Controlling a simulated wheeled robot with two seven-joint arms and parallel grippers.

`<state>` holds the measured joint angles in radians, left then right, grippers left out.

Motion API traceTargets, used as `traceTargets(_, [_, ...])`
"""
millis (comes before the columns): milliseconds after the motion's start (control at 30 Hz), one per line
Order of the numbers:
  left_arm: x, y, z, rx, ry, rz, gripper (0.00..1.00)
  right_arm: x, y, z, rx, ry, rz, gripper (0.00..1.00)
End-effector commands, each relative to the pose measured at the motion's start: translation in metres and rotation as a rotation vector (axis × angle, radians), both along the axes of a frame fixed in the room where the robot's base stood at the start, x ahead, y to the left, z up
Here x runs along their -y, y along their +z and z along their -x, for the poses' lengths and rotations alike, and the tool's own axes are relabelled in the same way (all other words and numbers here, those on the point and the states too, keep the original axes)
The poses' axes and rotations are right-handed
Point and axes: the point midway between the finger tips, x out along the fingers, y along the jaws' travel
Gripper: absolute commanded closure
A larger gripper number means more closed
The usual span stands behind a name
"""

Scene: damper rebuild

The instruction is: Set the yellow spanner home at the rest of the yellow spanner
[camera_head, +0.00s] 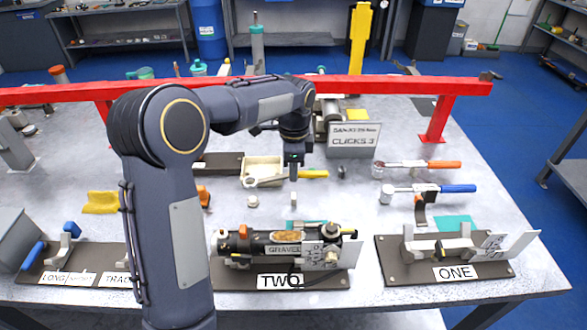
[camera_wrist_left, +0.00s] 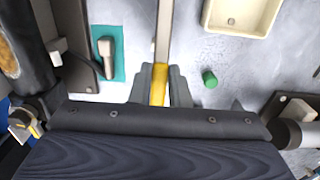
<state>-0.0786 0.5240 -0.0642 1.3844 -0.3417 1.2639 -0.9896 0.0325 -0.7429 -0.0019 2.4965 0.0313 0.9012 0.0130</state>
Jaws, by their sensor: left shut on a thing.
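My left gripper (camera_head: 293,172) is shut on the yellow spanner (camera_head: 315,174), above the middle of the table beside a cream tray (camera_head: 277,162). In the left wrist view the jaws (camera_wrist_left: 158,90) close around the yellow handle of the spanner (camera_wrist_left: 158,80), and its grey shaft runs up out of the frame. In the head view the arm and gripper partly hide the spanner. A yellow angled block (camera_head: 101,203) lies on the table at the left; I cannot tell whether it is the spanner's rest. My right gripper does not show.
A red rail (camera_head: 390,86) crosses the table behind the gripper. Plate TWO (camera_head: 225,275) carries a black damper in front, and plate ONE (camera_head: 400,275) stands at the right. A green cylinder (camera_wrist_left: 209,79) stands near the jaws.

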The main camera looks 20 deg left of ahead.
Motion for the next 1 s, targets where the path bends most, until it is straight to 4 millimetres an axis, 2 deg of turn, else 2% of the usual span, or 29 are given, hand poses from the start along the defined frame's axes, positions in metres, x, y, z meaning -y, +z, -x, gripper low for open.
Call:
traceTargets(100, [0.000, 0.002, 0.000, 0.000, 0.000, 0.000, 1.00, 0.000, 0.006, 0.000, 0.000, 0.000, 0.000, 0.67])
traceTargets(633, [0.000, -0.045, 0.000, -0.001, 0.001, 0.000, 1.00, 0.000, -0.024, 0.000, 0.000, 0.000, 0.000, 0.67])
traceTargets(1000, [0.000, -0.050, 0.000, 0.000, 0.001, 0.001, 1.00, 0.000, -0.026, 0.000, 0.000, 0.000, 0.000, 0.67])
